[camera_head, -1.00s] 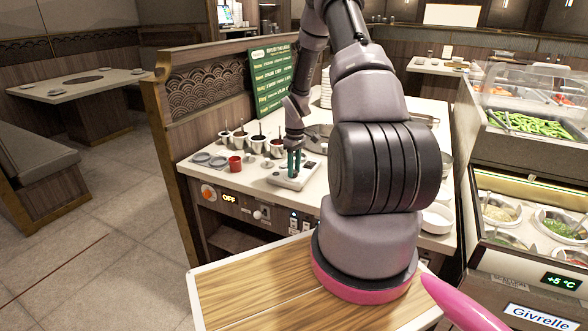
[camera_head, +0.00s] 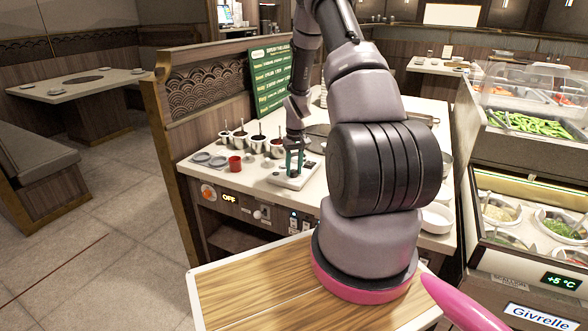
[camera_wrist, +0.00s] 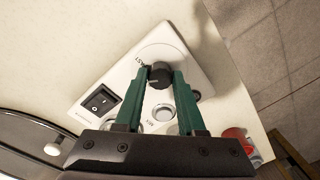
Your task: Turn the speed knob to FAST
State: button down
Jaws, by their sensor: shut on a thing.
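The speed knob (camera_wrist: 159,76) is a small dark round knob on a white control box, with a light pointer mark on it. The white control box (camera_head: 285,181) sits on the counter; in the wrist view it (camera_wrist: 176,45) also carries a black rocker switch (camera_wrist: 99,100) and a round pale button (camera_wrist: 163,112). My gripper (camera_head: 295,168) points down over the box. In the wrist view its green fingers (camera_wrist: 160,84) are shut on the knob, one on each side. Lettering beside the knob is partly hidden by the left finger.
Several sauce cups (camera_head: 257,143) stand on the counter behind the box. The counter front has an orange dial (camera_head: 208,191) and an OFF display (camera_head: 229,198). A green menu board (camera_head: 270,80) stands behind.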

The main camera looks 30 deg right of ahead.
aim_at(295, 171)
jog(key=m, duration=0.3)
jog(key=shift+m, duration=2.2)
jog(key=c, duration=0.5)
grip_release()
jog(key=shift+r, duration=0.15)
notch_tip(295, 171, up, 11)
jog(key=shift+s+d+f, duration=0.15)
jog(key=shift+f, duration=0.05)
